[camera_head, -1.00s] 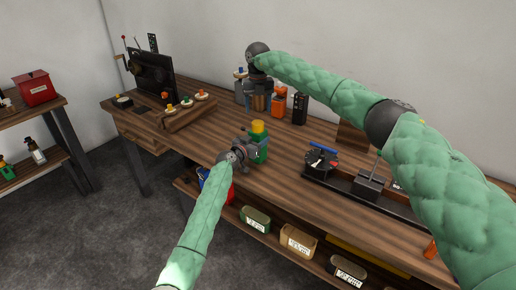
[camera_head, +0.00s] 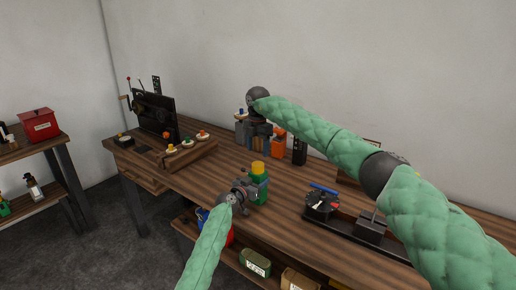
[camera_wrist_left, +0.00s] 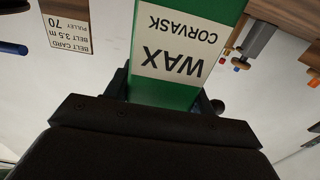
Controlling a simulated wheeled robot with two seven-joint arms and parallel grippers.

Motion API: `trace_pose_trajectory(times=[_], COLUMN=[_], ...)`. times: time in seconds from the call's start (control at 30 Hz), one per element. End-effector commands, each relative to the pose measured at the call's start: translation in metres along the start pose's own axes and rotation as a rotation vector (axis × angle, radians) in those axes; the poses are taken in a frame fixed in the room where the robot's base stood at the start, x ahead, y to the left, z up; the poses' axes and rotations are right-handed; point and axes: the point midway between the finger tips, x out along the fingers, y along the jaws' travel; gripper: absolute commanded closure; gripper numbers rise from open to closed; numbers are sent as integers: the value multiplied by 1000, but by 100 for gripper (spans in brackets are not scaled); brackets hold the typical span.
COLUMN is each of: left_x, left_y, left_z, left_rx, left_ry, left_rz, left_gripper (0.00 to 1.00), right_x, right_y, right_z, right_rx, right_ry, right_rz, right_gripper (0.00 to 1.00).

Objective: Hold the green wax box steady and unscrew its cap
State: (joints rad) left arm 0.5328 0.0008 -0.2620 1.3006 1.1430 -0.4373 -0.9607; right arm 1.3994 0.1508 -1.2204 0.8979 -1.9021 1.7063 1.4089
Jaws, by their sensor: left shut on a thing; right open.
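The green wax box (camera_head: 262,191) stands upright near the front edge of the bench, with its yellow cap (camera_head: 258,168) on top. My left gripper (camera_head: 250,192) is shut on the box from the front left. In the left wrist view the box (camera_wrist_left: 165,96) fills the space between the fingers, and its WAX CORVASK label is upside down; the cap is out of that view. My right gripper (camera_head: 258,132) is open, pointing down at the back of the bench beside the orange container, away from the cap. Its fingertips are hard to make out.
An orange container (camera_head: 279,145) and a black box (camera_head: 300,151) stand at the back. A wooden rack (camera_head: 188,157) with coloured knobs is to the left. A black device with a blue bar (camera_head: 321,203) is to the right. Bare bench lies between the wax box and the back row.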

Motion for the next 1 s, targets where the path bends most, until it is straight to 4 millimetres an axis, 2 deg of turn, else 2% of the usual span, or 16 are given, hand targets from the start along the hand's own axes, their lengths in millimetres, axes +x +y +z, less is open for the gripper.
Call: trace_pose_trajectory(times=[0.23,0.57,0.67,1.0], left_x=[0,0,0,0], left_y=[0,0,0,0], left_z=[0,0,1,0], left_rx=[0,0,0,0], left_ry=[0,-1,-1,-1], left_rz=[0,0,0,0], left_gripper=[100,100,100,100], right_x=[0,8,16,63], right_y=[-2,-2,-2,-2], right_z=[1,1,1,1], right_rx=[238,308,308,307], right_ry=[-6,-6,-6,-5], right_rz=[-7,-8,-8,-8], right_gripper=[38,38,38,38])
